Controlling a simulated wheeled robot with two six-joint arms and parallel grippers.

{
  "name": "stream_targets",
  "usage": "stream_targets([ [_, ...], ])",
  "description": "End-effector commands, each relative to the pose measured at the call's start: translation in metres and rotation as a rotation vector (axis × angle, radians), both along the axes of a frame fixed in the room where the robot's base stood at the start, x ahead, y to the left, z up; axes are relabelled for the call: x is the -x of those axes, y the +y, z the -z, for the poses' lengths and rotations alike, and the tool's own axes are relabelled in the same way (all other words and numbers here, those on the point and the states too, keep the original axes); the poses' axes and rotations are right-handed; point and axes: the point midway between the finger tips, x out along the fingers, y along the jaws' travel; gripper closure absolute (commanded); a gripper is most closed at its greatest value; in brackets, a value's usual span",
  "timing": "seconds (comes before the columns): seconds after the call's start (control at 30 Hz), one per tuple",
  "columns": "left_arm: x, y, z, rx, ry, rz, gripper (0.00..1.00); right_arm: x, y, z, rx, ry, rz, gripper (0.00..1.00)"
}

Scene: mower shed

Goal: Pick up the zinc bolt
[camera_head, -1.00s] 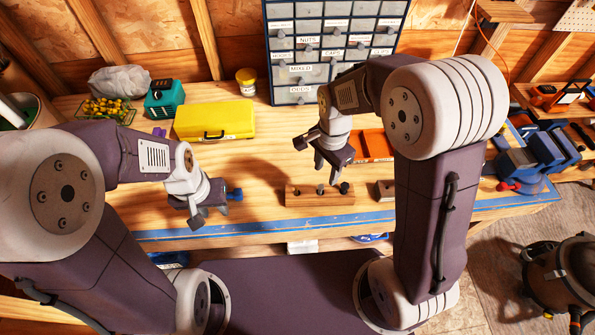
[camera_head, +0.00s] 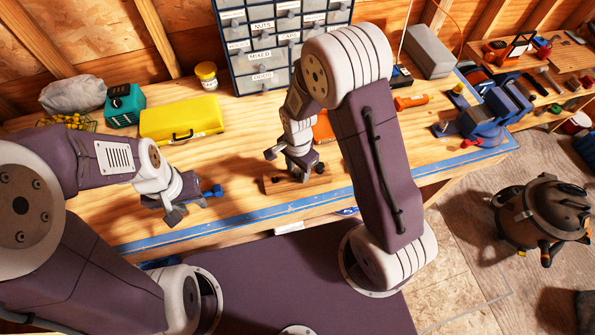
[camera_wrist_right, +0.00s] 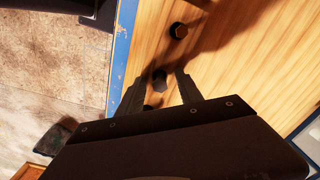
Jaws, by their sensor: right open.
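A wooden block (camera_head: 284,187) lies near the front edge of the bench, with several bolts standing in it. In the right wrist view a grey bolt (camera_wrist_right: 159,78), which looks like the zinc one, stands between the fingertips of my open right gripper (camera_wrist_right: 159,88). A dark bolt (camera_wrist_right: 178,31) stands beyond the fingers, and another bolt (camera_wrist_right: 148,108) is partly hidden by the gripper. In the head view my right gripper (camera_head: 300,172) is low over the block and hides most bolts. My left gripper (camera_head: 186,209) hangs open and empty over the bench front.
A blue-handled item (camera_head: 211,191) is by my left gripper. A yellow case (camera_head: 180,120), a teal box (camera_head: 125,104) and a drawer cabinet (camera_head: 262,62) stand behind. A blue vise (camera_head: 484,118) is at the right. A shop vacuum (camera_head: 545,215) stands on the floor.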

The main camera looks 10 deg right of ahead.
Motion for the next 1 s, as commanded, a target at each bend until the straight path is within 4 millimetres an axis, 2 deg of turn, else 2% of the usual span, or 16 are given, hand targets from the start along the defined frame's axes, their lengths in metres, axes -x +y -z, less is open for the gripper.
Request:
stream_targets([
  [0.17,0.000,0.000,0.000,0.000,0.000,0.000,0.64,0.000,0.000,0.001,-0.001,-0.001,0.000,0.57],
  [0.33,0.000,0.000,0.000,0.000,0.000,0.000,0.64,0.000,0.000,0.001,-0.001,-0.001,0.000,1.00],
  [0.73,0.000,0.000,0.002,0.000,0.000,0.000,0.64,-0.001,0.000,-0.004,0.000,-0.002,0.000,1.00],
  [0.87,0.000,0.000,0.006,0.000,0.000,0.000,0.64,-0.002,0.000,-0.019,-0.001,-0.006,0.000,1.00],
  [0.97,0.000,0.000,0.010,0.000,0.000,0.000,0.64,-0.002,0.000,-0.038,-0.002,-0.008,0.000,1.00],
  [1.0,0.000,0.000,0.012,0.000,0.000,0.000,0.64,-0.004,-0.006,-0.043,-0.002,-0.007,0.005,1.00],
])
